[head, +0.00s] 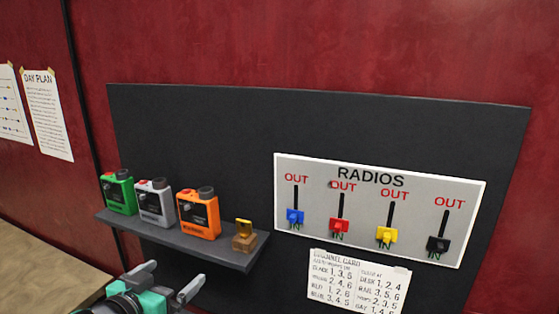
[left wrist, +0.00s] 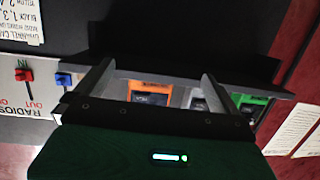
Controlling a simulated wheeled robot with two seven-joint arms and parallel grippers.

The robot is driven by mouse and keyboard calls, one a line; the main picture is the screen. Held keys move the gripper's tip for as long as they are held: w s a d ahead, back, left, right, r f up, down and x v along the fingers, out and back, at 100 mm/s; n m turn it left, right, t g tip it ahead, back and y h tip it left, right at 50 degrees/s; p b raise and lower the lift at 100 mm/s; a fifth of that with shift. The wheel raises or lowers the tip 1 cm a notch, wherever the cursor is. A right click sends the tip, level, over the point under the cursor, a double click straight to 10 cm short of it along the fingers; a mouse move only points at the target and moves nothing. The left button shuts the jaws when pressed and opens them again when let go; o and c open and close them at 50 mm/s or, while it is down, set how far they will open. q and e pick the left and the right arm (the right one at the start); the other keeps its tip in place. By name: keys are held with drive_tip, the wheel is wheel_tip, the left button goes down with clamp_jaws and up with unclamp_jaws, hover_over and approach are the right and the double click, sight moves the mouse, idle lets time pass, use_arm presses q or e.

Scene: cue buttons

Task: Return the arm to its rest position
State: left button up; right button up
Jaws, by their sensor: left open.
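My left gripper (head: 166,281) is at the bottom left of the head view, in front of and below the shelf. Its two fingers are apart with nothing between them. In the left wrist view the open fingers (left wrist: 158,72) point toward the shelf, with the orange and grey radios seen beyond and between them; no contact shows. My right gripper is in neither view.
A tan surface (head: 40,270) lies lower left.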

use_arm(q)
drive_tip(key=s+f+g+y, duration=0.1)
drive_tip(key=s+f+g, duration=0.3)
drive_tip(key=f, duration=0.5)
drive_tip(key=s+f+g+y, duration=0.1)
drive_tip(key=s+f, duration=0.5)
drive_tip(key=f, duration=0.3)
drive_tip(key=s+f+n+g+y, duration=0.1)
drive_tip(key=s+f+g, duration=0.2)
drive_tip(key=s+f, duration=0.4)
drive_tip(key=s+f+g+y, duration=0.1)
drive_tip(key=s+f+g, duration=0.25)
drive_tip(key=s, duration=0.55)
wheel_tip(320, 180, down, 31)
drive_tip(key=g, duration=0.1)
drive_tip(key=s+a+f+g+b, duration=0.1)
drive_tip(key=s+a+f, duration=0.1)
drive_tip(key=s+f, duration=1.7)
wheel_tip(320, 180, down, 2)
drive_tip(key=shift+a+f, duration=0.1)
drive_tip(key=shift+a, duration=0.3)
drive_tip(key=shift+s+a+f, duration=0.1)
drive_tip(key=shift+s+f, duration=0.05)
drive_tip(key=shift+s, duration=0.3)
drive_tip(key=shift+c, duration=0.4)
